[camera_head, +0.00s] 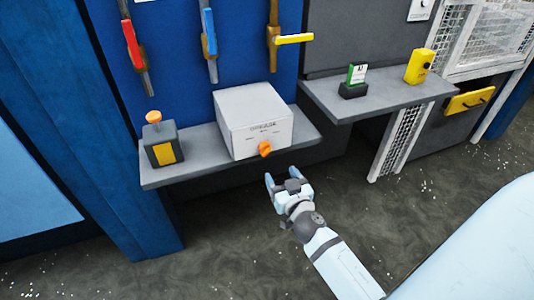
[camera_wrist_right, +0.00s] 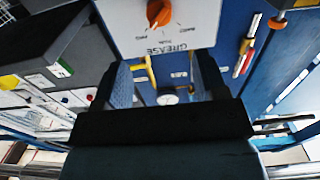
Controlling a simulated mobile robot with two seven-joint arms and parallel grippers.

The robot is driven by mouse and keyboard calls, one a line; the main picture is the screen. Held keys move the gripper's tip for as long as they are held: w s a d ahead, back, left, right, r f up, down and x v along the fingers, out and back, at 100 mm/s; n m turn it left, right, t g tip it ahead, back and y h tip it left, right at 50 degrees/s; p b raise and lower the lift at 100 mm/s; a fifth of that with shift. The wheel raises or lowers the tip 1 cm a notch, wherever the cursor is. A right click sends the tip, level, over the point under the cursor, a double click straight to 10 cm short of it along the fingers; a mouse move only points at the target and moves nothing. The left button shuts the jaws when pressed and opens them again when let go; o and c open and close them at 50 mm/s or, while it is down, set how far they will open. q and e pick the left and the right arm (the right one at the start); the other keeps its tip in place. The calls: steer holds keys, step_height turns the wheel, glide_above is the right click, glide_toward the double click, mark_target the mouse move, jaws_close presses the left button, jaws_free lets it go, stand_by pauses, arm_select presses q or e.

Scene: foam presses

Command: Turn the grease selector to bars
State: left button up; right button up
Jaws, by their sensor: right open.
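The grease selector is a white box (camera_head: 254,118) on a grey shelf in the head view, with an orange knob (camera_head: 265,149) low on its front face. In the wrist view the box front (camera_wrist_right: 190,38) appears upside down with the word GREASE, and the orange knob (camera_wrist_right: 158,13) is at the top edge. Small labels surround the knob but are too small to read surely, and its setting is unclear. My right gripper (camera_head: 282,176) is open and empty, just below and in front of the knob, apart from it. My left gripper is not in view.
A dark block with an orange button (camera_head: 153,117) stands left on the same shelf (camera_head: 210,150). Red, blue and yellow valve handles (camera_head: 294,39) hang on the blue panel above. A second shelf (camera_head: 390,98) at right holds a green-and-white card (camera_head: 356,74) and a yellow device (camera_head: 419,66).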

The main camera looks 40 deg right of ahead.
mark_target(268, 152)
steer(key=p+x, duration=0.1)
steer(key=x, duration=0.9)
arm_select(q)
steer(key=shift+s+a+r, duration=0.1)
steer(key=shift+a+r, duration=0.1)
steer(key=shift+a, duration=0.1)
arm_select(e)
steer(key=shift+w+d, duration=0.1)
steer(key=shift+w, duration=0.45)
steer(key=shift+f, duration=0.1)
steer(key=c, duration=0.9)
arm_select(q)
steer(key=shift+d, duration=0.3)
